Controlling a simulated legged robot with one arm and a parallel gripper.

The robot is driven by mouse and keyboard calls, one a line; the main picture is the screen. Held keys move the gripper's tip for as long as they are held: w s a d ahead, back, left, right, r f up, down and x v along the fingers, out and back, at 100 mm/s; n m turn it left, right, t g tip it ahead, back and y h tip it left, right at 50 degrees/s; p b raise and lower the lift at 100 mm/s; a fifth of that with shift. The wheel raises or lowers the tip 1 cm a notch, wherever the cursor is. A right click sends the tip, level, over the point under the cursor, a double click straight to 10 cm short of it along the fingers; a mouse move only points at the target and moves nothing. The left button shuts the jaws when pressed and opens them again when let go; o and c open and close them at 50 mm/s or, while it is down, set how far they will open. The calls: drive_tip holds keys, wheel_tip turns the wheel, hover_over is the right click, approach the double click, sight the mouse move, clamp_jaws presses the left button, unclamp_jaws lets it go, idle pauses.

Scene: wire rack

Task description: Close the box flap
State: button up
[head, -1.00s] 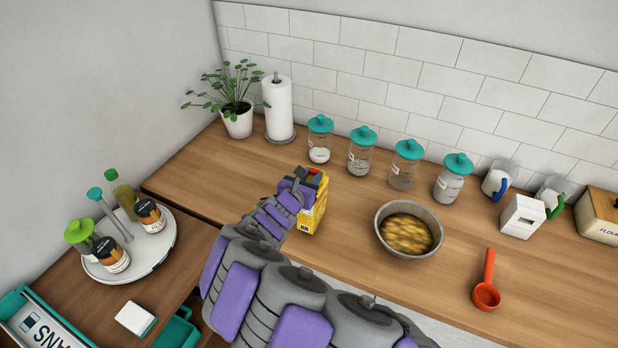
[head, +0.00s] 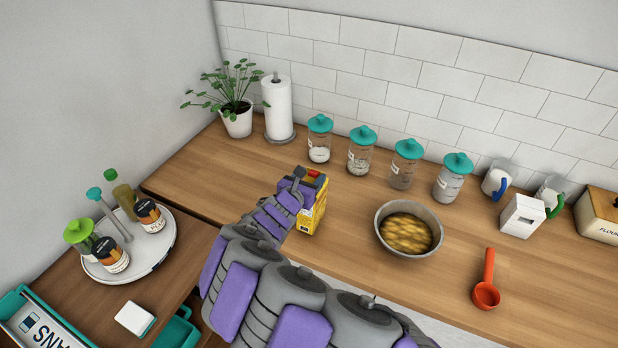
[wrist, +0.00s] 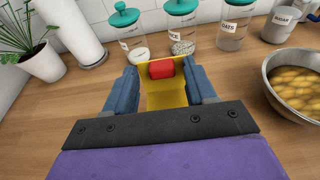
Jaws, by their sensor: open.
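A yellow box (head: 316,212) stands on the wooden counter, left of the metal bowl, partly hidden behind my arm. A red piece (head: 314,173) shows at its top. My gripper (head: 297,182) is at the box's upper left side in the head view. In the wrist view my gripper (wrist: 160,68) is open, with one blue finger on each side of the yellow box (wrist: 163,98) and the red piece (wrist: 161,69) between the fingertips. I cannot tell whether the fingers touch the box, or clearly make out the flap's angle.
A metal bowl (head: 439,228) of yellow food stands to the right. Several teal-lidded jars (head: 360,157) line the back. A red scoop (head: 487,293) and a white box (head: 521,215) are farther right. A plant (head: 237,122) and paper towel roll (head: 278,105) stand back left.

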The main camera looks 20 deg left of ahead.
drive_tip(key=shift+s+d+r, duration=0.1)
drive_tip(key=f+p+v, duration=0.2)
drive_tip(key=p+v, duration=1)
drive_tip(key=v, duration=0.8)
drive_tip(key=shift+s, duration=0.2)
idle(1.2)
drive_tip(key=shift+r+p, duration=0.15)
drive_tip(key=shift+p, duration=0.15)
drive_tip(key=shift+s, duration=0.15)
drive_tip(key=p+v, duration=1.2)
drive_tip(key=v, duration=0.4)
drive_tip(key=shift+s, duration=0.45)
